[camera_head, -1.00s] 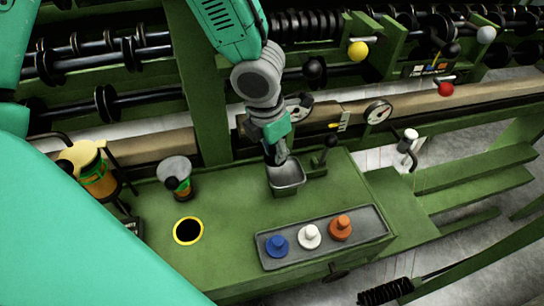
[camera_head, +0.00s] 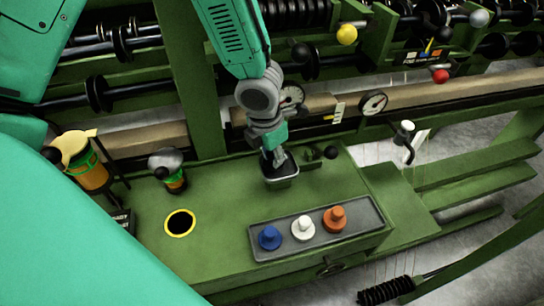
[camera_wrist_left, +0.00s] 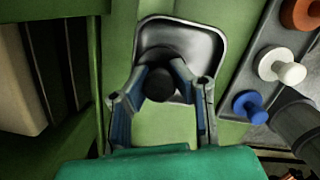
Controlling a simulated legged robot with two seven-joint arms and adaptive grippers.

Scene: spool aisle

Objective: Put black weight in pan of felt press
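The black weight (camera_wrist_left: 160,84) shows in the left wrist view, its round knob between my left gripper's (camera_wrist_left: 160,70) blue-padded fingers, which close in on both sides of it. The weight is at the near part of the grey metal pan (camera_wrist_left: 212,40), within the rim's outline; whether it rests on the pan floor I cannot tell. In the head view my left gripper (camera_head: 272,160) points down into the pan (camera_head: 284,181) on the green bench, and its fingers and the arm hide most of the weight. My right gripper is not in view.
A grey tray (camera_head: 262,250) with blue (camera_head: 269,238), white (camera_head: 303,228) and orange (camera_head: 335,219) weights lies in front. A black-knobbed lever (camera_head: 331,152) stands right of the pan. A yellow-ringed hole (camera_head: 180,223) and a small canister (camera_head: 168,170) are left. Bench between is clear.

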